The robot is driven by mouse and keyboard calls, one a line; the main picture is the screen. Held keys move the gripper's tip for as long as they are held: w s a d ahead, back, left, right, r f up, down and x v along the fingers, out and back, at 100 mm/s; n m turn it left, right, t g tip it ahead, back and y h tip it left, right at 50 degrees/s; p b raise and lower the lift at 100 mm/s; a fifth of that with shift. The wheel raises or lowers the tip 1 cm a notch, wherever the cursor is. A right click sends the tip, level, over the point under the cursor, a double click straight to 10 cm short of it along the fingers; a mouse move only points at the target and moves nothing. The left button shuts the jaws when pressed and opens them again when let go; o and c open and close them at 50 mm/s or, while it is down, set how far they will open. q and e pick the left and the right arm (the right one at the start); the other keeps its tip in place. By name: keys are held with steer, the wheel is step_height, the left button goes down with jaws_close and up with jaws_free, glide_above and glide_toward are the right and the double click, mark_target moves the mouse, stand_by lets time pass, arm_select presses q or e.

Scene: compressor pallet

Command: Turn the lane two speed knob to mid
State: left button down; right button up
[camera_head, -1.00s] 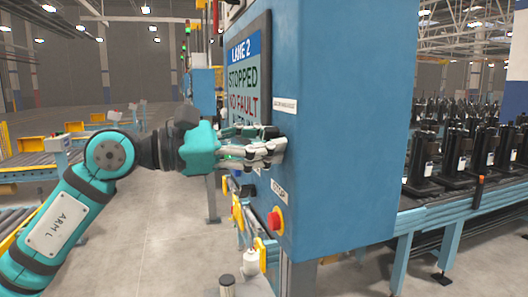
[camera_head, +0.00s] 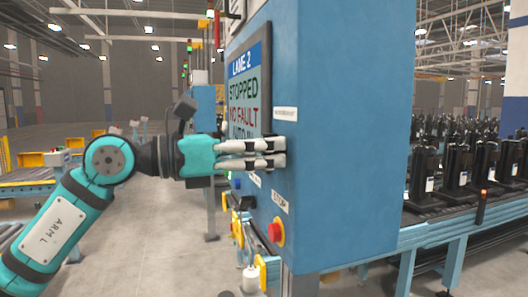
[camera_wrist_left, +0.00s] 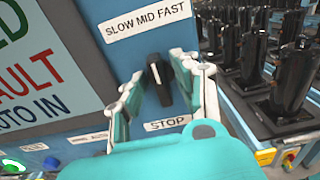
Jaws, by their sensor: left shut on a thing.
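The speed knob (camera_wrist_left: 158,84) is a small black lever knob on the blue panel, under the SLOW MID FAST label (camera_wrist_left: 145,20) in the left wrist view. Its top end leans slightly left toward the label. My left gripper (camera_wrist_left: 163,90) has one finger on each side of it and is shut on it. In the head view my left gripper (camera_head: 282,152) reaches the face of the blue cabinet (camera_head: 345,140), its two pale fingers one above the other. The knob is hidden behind the fingers there. My right gripper is not in view.
The lane 2 screen (camera_head: 246,88) reads STOPPED, NO FAULT. A red stop button (camera_head: 276,231) sits below my fingers, and a green lit button (camera_wrist_left: 12,165) shows at lower left. Black compressors (camera_head: 457,165) stand on the conveyor at right.

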arm_select(q)
steer(key=c, duration=1.3)
jaws_free()
steer(key=shift+c, duration=0.2)
steer(key=shift+a, duration=0.1)
steer(key=v, duration=1.1)
steer(key=shift+a, duration=0.35)
steer(key=shift+s, duration=0.1)
